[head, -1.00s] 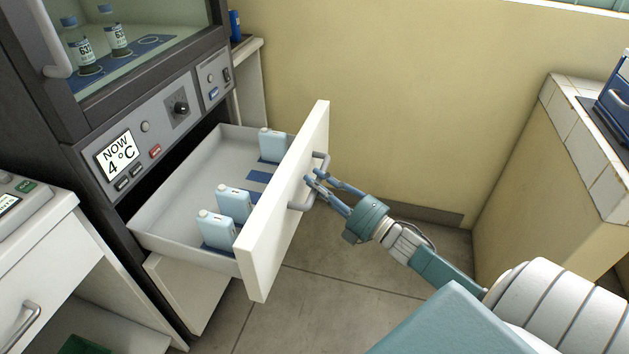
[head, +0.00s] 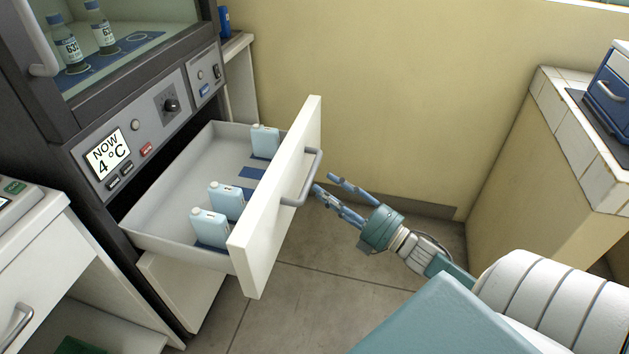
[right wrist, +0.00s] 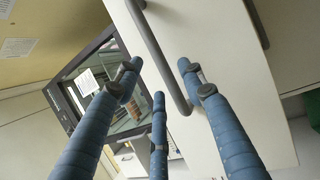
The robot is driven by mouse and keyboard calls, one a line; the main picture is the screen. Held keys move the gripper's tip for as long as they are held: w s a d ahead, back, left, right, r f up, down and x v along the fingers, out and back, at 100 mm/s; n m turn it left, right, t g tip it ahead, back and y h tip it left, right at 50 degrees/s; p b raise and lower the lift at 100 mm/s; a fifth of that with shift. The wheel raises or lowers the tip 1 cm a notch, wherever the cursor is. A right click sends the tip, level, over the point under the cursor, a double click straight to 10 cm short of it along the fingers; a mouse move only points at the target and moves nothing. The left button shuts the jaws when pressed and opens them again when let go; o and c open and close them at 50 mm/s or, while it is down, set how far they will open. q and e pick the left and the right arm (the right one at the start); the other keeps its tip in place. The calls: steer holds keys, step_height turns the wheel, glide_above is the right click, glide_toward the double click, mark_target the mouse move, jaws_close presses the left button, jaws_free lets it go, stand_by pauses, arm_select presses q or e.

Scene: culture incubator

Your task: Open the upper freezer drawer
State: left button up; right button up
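The upper freezer drawer (head: 284,190) stands pulled well out below the control panel, its white front facing right. Its grey bar handle (head: 313,177) also shows in the right wrist view (right wrist: 160,55). My right gripper (head: 325,184) is just right of the handle, with its blue fingers spread and nothing between them. It looks apart from the bar. In the right wrist view the open fingers (right wrist: 157,78) point toward the drawer front. Several pale blue bottles (head: 226,201) stand inside the drawer on blue mats. My left gripper is not in view.
A lower drawer (head: 180,290) sits beneath the open one. A white cabinet (head: 40,250) is at left, and a tiled counter (head: 575,130) with a blue box (head: 612,90) at right. Floor (head: 330,285) is clear between them.

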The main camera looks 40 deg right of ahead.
steer(key=v, duration=0.6)
stand_by(0.4)
